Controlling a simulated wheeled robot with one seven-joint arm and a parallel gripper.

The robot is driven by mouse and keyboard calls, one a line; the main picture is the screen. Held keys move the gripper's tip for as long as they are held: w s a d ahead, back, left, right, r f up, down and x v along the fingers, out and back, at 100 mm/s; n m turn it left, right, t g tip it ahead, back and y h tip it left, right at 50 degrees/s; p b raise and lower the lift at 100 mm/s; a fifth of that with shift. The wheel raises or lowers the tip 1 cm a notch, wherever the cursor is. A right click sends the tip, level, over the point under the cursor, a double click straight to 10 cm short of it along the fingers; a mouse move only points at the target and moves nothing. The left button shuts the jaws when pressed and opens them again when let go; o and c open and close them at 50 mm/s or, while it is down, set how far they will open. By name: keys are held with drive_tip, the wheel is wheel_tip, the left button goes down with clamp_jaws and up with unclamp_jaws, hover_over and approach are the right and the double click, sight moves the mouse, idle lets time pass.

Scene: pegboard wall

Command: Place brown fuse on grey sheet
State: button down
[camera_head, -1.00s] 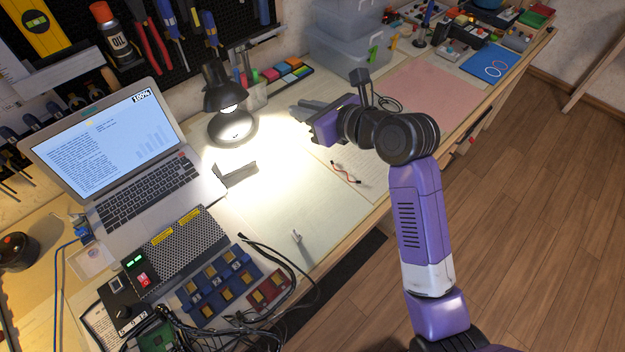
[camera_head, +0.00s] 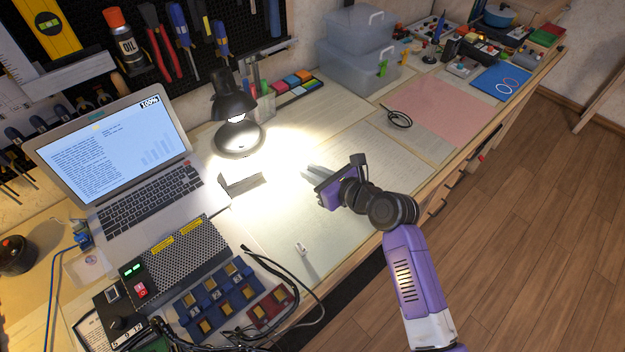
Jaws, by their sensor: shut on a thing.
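My gripper (camera_head: 312,174) is over the lit part of the bench, right of the lamp, its grey fingers pointing left. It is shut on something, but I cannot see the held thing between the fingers. No brown fuse can be made out. A pale grey-green sheet (camera_head: 290,225) lies flat on the bench in front of the lamp, partly below my gripper. A small pale piece (camera_head: 300,249) stands on that sheet, too small to identify.
A black lamp (camera_head: 238,135) stands left of my gripper, with a dark bracket (camera_head: 242,184) in front. A laptop (camera_head: 120,160) and a perforated box (camera_head: 185,250) with cables are left. A pink sheet (camera_head: 445,108) and clear bins (camera_head: 357,68) lie farther back.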

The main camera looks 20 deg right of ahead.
drive_tip(key=shift+f, duration=1.35)
drive_tip(key=c, duration=1.4)
unclamp_jaws()
drive_tip(key=shift+f, duration=0.1)
drive_tip(key=shift+c, duration=0.2)
drive_tip(key=shift+s+r, duration=0.1)
drive_tip(key=shift+r, duration=0.1)
drive_tip(key=v, duration=1.2)
drive_tip(key=shift+p, duration=0.35)
